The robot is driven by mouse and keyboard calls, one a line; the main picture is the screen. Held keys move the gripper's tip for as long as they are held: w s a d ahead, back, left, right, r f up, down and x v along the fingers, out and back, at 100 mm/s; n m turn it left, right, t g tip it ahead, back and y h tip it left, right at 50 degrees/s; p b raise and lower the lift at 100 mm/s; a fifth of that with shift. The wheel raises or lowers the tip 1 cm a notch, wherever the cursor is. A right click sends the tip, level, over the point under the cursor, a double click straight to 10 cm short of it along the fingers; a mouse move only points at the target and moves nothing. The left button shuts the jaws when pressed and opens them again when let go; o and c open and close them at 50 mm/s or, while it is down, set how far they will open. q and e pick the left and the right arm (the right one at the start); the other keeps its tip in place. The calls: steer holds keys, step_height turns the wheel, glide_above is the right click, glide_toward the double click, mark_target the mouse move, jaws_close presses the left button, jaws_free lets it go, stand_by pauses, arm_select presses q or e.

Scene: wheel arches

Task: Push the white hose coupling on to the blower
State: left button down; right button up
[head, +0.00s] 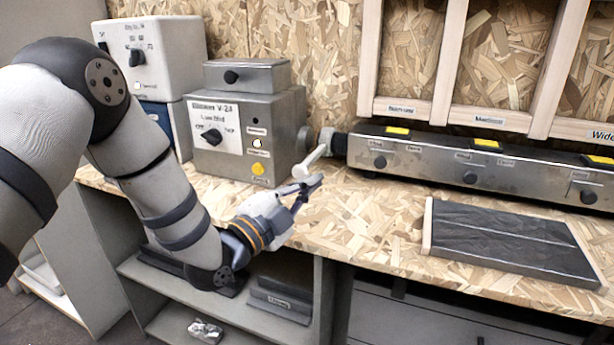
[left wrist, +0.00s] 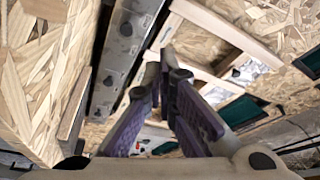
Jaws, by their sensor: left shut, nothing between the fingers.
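The white hose coupling (head: 313,160) is a pale tube with a wider end at upper right, beside the grey blower box (head: 245,135). The wider end is near the dark stub at the left end of the long grey unit; whether they touch I cannot tell. The coupling's lower left end lies close to the blower's right side. My left gripper (head: 316,183) is just below and in front of the coupling, fingers shut and empty. In the left wrist view its purple fingers (left wrist: 168,62) converge at their tips; I cannot make out the coupling there. My right gripper is not in view.
A long grey unit (head: 470,172) with knobs and yellow labels runs along the back wall. A dark panel (head: 510,240) lies on the bench at right. A white box (head: 165,55) sits on a blue one at left. The bench top (head: 370,215) between is clear.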

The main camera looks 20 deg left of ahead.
mark_target(293, 172)
arm_select(q)
steer(key=w, duration=0.2)
steer(key=w+a, duration=0.1)
steer(key=w, duration=0.3)
steer(key=shift+a+f+b, duration=0.15)
steer(key=shift+f+b, duration=0.15)
steer(key=shift+f, duration=0.1)
steer(key=shift+a+f, duration=0.1)
steer(key=shift+a, duration=0.15)
steer(key=shift+a, duration=1.95)
